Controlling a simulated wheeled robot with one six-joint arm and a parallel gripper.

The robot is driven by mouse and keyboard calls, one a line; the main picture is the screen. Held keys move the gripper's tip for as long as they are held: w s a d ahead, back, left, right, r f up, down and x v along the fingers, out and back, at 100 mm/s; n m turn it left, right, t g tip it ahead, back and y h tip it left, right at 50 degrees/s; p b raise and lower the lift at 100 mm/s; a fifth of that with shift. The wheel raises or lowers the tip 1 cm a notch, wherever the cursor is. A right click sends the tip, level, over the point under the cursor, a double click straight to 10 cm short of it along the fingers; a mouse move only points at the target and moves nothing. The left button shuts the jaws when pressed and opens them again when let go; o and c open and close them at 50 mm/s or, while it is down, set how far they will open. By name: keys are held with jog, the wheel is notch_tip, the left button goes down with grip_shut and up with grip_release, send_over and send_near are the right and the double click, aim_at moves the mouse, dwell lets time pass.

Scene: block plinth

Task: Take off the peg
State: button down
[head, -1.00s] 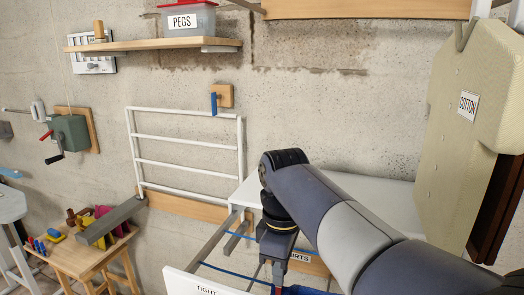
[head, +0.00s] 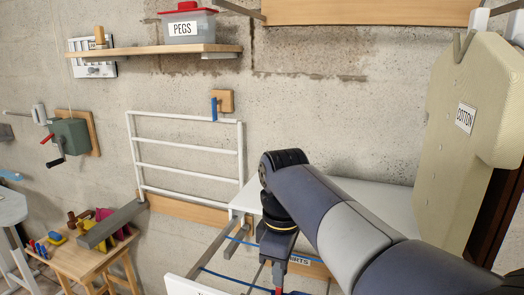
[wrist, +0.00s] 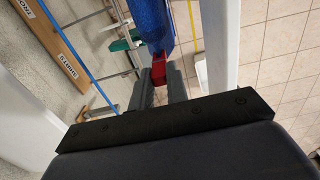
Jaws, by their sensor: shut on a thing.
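A red peg (wrist: 158,70) shows in the wrist view between the dark fingers of my gripper (wrist: 163,84), which is shut on it. A blue cloth (wrist: 152,22) lies right against the peg's far end. I cannot tell whether the peg still grips the cloth. A blue line (wrist: 75,50) runs diagonally past on the left in the wrist view.
A white shelf (head: 350,195) and a white wall rack (head: 190,158) stand behind my arm. A cream ironing board (head: 455,140) labelled cotton is at the right. A PEGS box (head: 205,26) stands on the upper wooden shelf (head: 150,47). A tool table (head: 85,258) is at lower left.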

jog(key=shift+r+p, duration=0.4)
jog(key=shift+r, duration=0.7)
jog(key=shift+r, duration=2)
